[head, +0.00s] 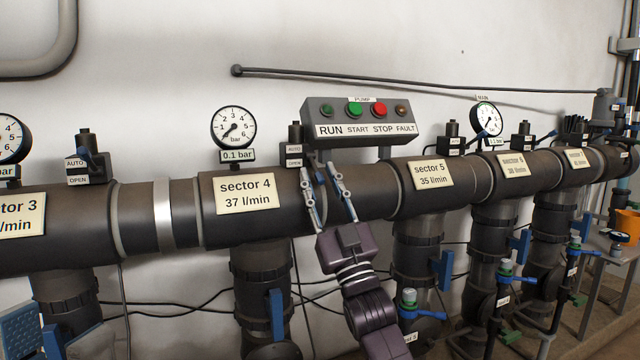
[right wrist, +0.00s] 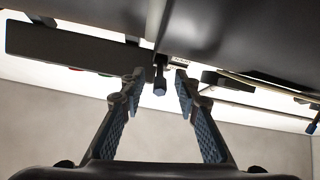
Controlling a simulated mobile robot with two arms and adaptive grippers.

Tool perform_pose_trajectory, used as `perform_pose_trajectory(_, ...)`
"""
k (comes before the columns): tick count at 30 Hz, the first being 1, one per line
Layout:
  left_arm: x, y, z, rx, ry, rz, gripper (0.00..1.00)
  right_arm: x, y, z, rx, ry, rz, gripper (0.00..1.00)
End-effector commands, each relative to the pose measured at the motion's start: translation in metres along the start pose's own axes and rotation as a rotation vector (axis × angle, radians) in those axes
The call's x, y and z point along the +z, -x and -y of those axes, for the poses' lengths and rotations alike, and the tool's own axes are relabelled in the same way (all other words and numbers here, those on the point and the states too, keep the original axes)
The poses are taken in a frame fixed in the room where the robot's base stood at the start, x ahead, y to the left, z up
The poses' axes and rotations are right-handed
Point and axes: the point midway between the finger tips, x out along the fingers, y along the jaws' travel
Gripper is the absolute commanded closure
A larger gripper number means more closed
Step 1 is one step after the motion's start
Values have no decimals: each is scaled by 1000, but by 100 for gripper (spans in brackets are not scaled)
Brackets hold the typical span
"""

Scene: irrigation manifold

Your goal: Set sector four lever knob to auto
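The sector 4 plate (head: 245,193) is on the dark pipe. To its right, a small valve block (head: 293,133) with AUTO and OPEN plates sits on top of the pipe. In the right wrist view a short lever with a blue knob (right wrist: 159,88) lies between the spread fingertips of my right gripper (right wrist: 160,80), with gaps showing on both sides. My left gripper (head: 48,335) is partly in view at the lower left, its blue pads apart.
The pump box (head: 361,118) with buttons stands just behind and right of my right gripper. A pressure gauge (head: 234,127) is left of the block. The sector 3 valve (head: 88,155) and sector 5 plate (head: 433,174) are along the same pipe. Vertical pipes and cables lie below.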

Motion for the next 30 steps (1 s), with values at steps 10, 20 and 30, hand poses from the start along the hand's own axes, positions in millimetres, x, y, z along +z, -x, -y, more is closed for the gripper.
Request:
perform_pose_trajectory(10,0,-1,0,0,0,-2,60,0,-1,0,0,0,0,84)
perform_pose_trajectory(20,0,-1,0,0,1,-2,60,0,0,0,0,0,0,100)
perform_pose_trajectory(30,-2,-10,1,-6,1,11,60,-5,-5,-2,-4,0,21,100)
